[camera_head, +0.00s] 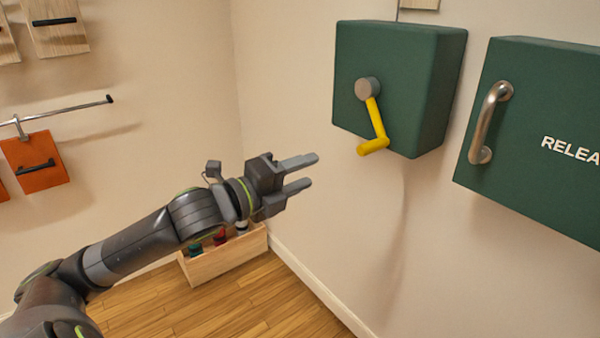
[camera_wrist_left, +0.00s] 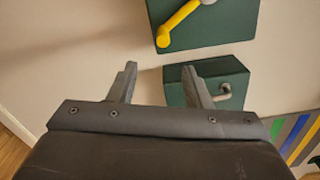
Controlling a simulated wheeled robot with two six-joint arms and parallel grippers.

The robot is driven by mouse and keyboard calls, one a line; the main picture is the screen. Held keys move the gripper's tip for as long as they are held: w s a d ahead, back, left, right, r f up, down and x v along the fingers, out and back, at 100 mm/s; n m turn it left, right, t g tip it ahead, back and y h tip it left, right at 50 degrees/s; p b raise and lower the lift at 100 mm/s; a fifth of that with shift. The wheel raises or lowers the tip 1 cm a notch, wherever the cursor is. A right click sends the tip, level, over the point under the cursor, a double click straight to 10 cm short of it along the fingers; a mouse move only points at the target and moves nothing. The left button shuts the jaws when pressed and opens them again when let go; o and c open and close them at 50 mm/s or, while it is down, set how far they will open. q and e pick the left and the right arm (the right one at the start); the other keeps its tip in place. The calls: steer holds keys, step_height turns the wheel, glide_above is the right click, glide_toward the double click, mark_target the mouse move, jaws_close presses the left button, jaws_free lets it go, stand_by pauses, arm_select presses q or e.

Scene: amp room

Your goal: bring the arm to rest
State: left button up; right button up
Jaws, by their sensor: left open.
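My left gripper (camera_head: 306,173) reaches in from the left on my dark grey arm. Its two fingers are apart with nothing between them. They also show apart and empty in the left wrist view (camera_wrist_left: 162,84). In the head view the gripper is in free air, left of and below a green box (camera_head: 388,60) with a yellow crank (camera_head: 376,122) on a grey hub. The crank handle hangs downward, apart from the fingers. The yellow crank also shows at the top of the left wrist view (camera_wrist_left: 182,22). My right gripper is not in view.
A second green box (camera_head: 540,120) with a metal handle (camera_head: 488,122) and the letters "RELEA" is at right. A wooden crate (camera_head: 222,262) with items stands on the floor behind my arm. Orange panels (camera_head: 38,180) hang from a rail at left. Wooden panels hang above.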

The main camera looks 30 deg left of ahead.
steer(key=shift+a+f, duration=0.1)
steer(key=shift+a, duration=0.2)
